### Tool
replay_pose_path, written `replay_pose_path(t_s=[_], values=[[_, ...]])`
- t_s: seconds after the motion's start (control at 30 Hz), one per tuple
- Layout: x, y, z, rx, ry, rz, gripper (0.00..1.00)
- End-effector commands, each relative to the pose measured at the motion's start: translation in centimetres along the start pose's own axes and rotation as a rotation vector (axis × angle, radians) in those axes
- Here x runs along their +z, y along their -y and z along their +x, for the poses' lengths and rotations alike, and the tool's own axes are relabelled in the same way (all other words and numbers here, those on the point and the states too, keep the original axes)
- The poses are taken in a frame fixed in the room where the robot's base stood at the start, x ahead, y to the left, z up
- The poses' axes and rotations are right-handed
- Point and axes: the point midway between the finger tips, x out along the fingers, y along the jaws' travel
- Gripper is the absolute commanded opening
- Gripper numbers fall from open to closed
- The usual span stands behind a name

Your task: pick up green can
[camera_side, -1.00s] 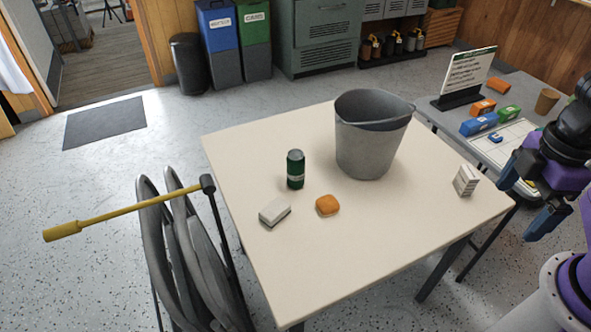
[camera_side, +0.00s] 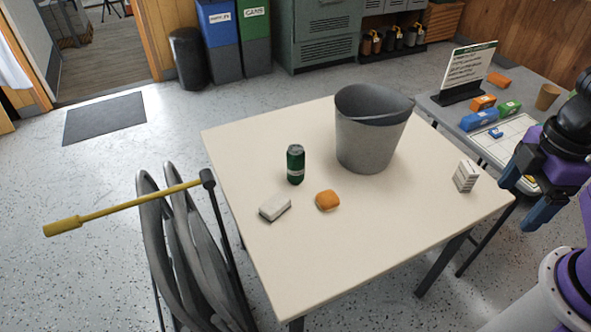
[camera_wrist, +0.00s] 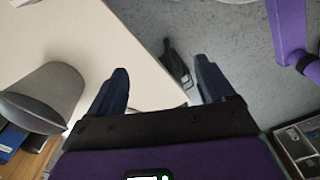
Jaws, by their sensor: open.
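The green can (camera_side: 295,165) stands upright on the cream table (camera_side: 330,255), left of a grey bucket (camera_side: 365,145), in the side view. My gripper (camera_side: 525,205) is at the right edge of the side view, beyond the table's right corner and far from the can. Its blue fingers are apart with nothing between them. In the wrist view my gripper (camera_wrist: 162,80) is open over the table's corner and the floor. The bucket (camera_wrist: 45,95) shows at the left of the wrist view. The can is not visible there.
A small white box (camera_side: 466,176) stands near the table's right corner. A grey side table (camera_side: 440,112) holds a sign and coloured boxes.

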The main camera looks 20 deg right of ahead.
Motion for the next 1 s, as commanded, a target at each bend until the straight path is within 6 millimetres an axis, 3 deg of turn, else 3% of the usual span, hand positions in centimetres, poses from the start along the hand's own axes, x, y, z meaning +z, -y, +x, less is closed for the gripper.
replay_pose_path(t_s=[0.17,0.47,0.7,1.0], values=[[-2.1,-0.2,0.9,-0.014,-0.039,0.031,0.82],[-12.8,-2.5,5.7,-0.046,-0.277,0.228,0.82],[-20.3,-6.6,9.6,0.0,-0.49,0.414,0.82],[-25.7,-13.4,14.0,0.16,-0.75,0.617,0.82]])
